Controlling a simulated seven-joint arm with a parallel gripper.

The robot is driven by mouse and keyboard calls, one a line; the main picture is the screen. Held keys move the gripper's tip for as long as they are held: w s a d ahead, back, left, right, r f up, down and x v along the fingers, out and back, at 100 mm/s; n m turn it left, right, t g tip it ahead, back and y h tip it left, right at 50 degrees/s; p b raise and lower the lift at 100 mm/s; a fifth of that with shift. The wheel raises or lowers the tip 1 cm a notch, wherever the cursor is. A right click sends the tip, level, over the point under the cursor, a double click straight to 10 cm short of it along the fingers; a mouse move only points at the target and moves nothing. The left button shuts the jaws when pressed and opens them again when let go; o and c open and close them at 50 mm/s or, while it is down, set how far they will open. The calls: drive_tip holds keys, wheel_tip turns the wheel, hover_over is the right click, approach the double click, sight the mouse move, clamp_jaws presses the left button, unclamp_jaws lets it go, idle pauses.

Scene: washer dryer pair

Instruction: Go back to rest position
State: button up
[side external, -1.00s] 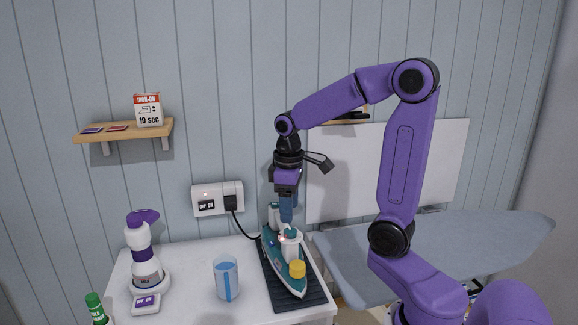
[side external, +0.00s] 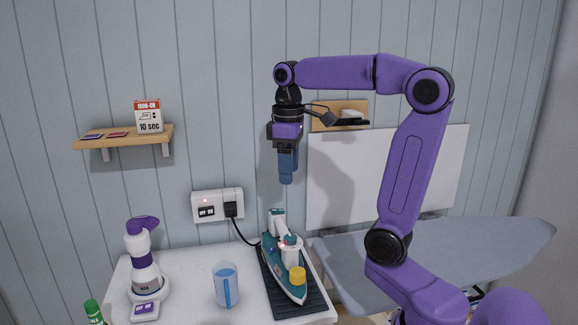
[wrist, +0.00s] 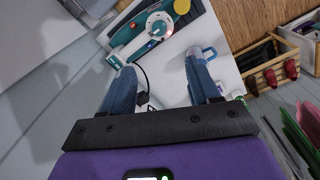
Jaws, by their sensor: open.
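My gripper (side external: 286,181) hangs pointing down in the side view, raised well above the table and clear of everything. In the wrist view its two blue fingers (wrist: 160,92) are spread apart with nothing held between them. A teal and white iron (side external: 284,262) with a yellow cap stands below it on a dark ribbed mat (side external: 311,302). The iron also shows at the top of the wrist view (wrist: 153,27).
A blue measuring jug (side external: 226,285) and a purple-white device (side external: 143,262) stand on the white table (side external: 190,290). A power socket (side external: 207,207) and a shelf (side external: 120,140) with a box (side external: 148,116) are on the wall. An ironing board (side external: 440,250) lies right.

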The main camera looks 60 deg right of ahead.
drive_tip(key=s+a+f+n, duration=0.4)
drive_tip(key=s+a+f, duration=0.3)
drive_tip(key=s, duration=0.2)
drive_tip(key=s+a+f+n, duration=0.4)
drive_tip(key=s+a+f, duration=0.3)
drive_tip(key=s, duration=0.3)
drive_tip(key=shift+f+n+y, duration=0.4)
drive_tip(key=shift+f, duration=0.1)
